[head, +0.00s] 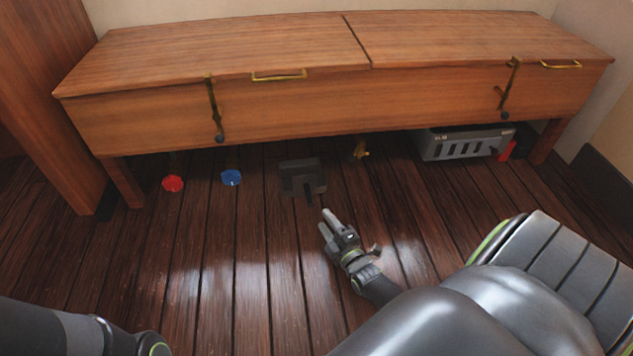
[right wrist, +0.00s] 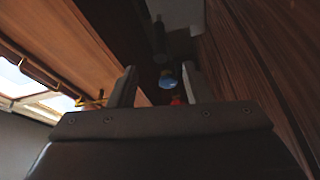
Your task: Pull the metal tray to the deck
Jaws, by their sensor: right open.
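A grey box-shaped tray with slots in its front (head: 465,143) stands on the deck under the right end of the wooden bench; it looks like the metal tray. A dark, blocky piece with a prong at its front (head: 302,178) lies on the deck near the bench's middle; I cannot tell what it is. My right gripper (head: 326,220) is open and empty, low over the deck just in front of the dark piece and well left of the grey tray. In the right wrist view its fingers (right wrist: 158,88) are apart. My left gripper is out of view.
The bench (head: 330,105) has brass handles and hanging latches along its front. Under or before it are a red disc (head: 172,184), a blue piece (head: 231,177), a brass item (head: 360,151) and a red cylinder (head: 507,151). The deck (head: 235,280) in front is clear.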

